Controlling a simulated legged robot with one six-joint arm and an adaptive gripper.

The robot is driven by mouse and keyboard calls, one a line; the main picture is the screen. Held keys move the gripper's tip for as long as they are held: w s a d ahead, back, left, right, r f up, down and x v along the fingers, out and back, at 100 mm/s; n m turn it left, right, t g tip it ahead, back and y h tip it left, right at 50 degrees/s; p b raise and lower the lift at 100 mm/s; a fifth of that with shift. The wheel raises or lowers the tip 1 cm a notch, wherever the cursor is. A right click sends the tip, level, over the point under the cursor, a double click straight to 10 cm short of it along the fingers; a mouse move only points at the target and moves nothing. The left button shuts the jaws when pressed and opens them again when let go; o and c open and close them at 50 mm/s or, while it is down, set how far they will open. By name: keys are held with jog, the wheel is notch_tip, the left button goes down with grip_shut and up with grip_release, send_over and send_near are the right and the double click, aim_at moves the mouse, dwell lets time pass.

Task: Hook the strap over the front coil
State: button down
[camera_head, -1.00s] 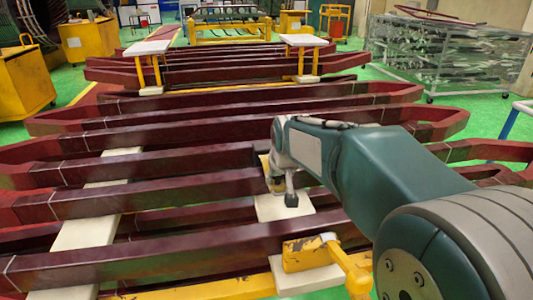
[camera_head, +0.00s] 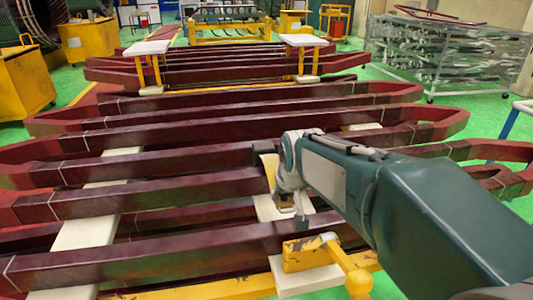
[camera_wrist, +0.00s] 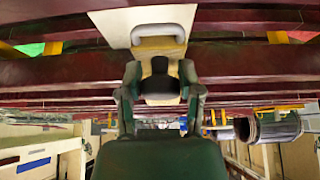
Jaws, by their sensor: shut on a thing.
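The front coil (camera_head: 150,256) is the long dark red bar nearest me in the head view, with white ties near its left end. My gripper (camera_wrist: 160,84) is shut on the strap (camera_wrist: 159,62), a yellowish band with a grey rounded loop (camera_wrist: 158,31) at its far end in the wrist view. In the head view the yellow strap (camera_head: 269,166) shows just left of my wrist, at the bars behind the front coil. My arm hides part of the strap and of these bars. I cannot tell whether the strap touches a coil.
More dark red coils (camera_head: 230,130) lie in rows behind, resting on white boards (camera_head: 92,230). A yellow bracket (camera_head: 310,253) with a rounded knob stands beside the front coil, below my wrist. Yellow bins (camera_head: 22,80) and a wrapped rack (camera_head: 450,60) stand farther back.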

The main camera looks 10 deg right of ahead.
jog(key=shift+s+f, duration=0.1)
jog(key=shift+s, duration=0.65)
jog(key=shift+s, duration=3.2)
grip_release()
jog(key=shift+r, duration=0.25)
notch_tip(320, 180, up, 7)
jog(key=shift+f, duration=0.15)
